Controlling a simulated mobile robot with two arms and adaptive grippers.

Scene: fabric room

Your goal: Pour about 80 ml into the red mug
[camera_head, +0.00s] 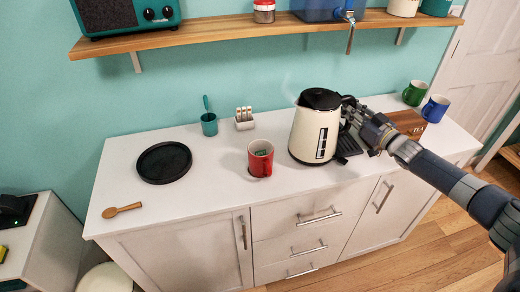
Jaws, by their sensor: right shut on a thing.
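The red mug (262,165) stands upright on the white counter near its middle, with something small and green inside it. A cream kettle (309,134) with a black lid is just right of the mug, upright and apart from it, and faint steam rises near its spout. My right gripper (352,111) comes in from the right and is shut on the kettle's handle, which it partly hides. I cannot tell whether the kettle touches the counter. The liquid level in the mug cannot be seen. My left gripper is not in view.
A black slatted tray or base (348,147) lies right of the kettle. A black round tray (164,163), wooden spoon (122,210), teal cup (209,124) and white rack (244,119) are left. Green (414,94) and blue mugs (435,109) stand behind a wooden tea box (407,122). A shelf (230,35) hangs above.

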